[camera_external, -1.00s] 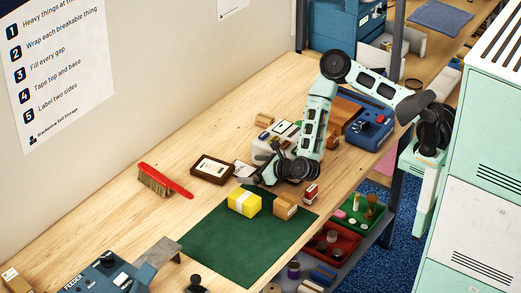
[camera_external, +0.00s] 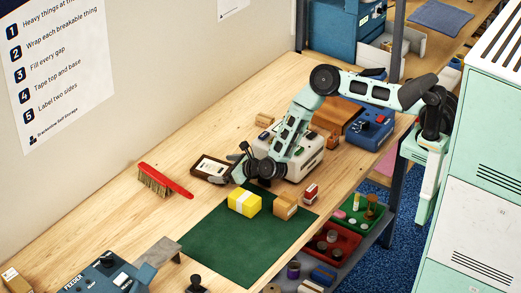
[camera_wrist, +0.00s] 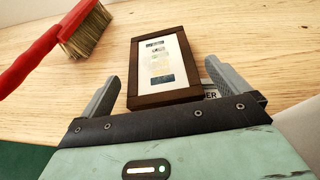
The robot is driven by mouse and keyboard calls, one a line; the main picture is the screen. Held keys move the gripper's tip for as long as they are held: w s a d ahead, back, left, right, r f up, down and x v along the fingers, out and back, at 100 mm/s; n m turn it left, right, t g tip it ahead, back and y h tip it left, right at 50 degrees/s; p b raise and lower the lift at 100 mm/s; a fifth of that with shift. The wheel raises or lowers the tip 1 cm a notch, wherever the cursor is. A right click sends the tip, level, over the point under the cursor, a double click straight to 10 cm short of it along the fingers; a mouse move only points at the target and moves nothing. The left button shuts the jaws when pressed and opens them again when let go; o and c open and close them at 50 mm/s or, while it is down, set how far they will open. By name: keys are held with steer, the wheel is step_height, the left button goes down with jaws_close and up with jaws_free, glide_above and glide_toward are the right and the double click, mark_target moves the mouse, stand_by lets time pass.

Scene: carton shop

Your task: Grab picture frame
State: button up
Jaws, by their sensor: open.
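The picture frame (camera_wrist: 181,68) has a dark brown wooden border and a pale mat with small pictures. It lies on the wooden bench, and in the external view (camera_external: 208,169) it sits beyond the green mat, close to my gripper. My gripper (camera_wrist: 168,78) is open in the wrist view, with one grey finger on each side of the frame's near end. The fingers do not appear closed on it. In the external view my gripper (camera_external: 236,165) is at the frame's right side and hides part of it.
A red-handled brush (camera_wrist: 85,30) lies left of the frame. The green mat (camera_external: 225,245) holds a yellow parcel (camera_external: 244,202) and a small carton (camera_external: 286,206). A pale machine (camera_external: 306,160) stands beside my wrist. A printed label (camera_wrist: 211,91) partly shows by the right finger.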

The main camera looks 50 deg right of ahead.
mark_target(214, 168)
steer(key=shift+p+x, duration=0.75)
steer(key=shift+x, duration=1.2)
steer(key=c, duration=1)
steer(key=shift+o, duration=0.2)
steer(key=shift+r, duration=0.1)
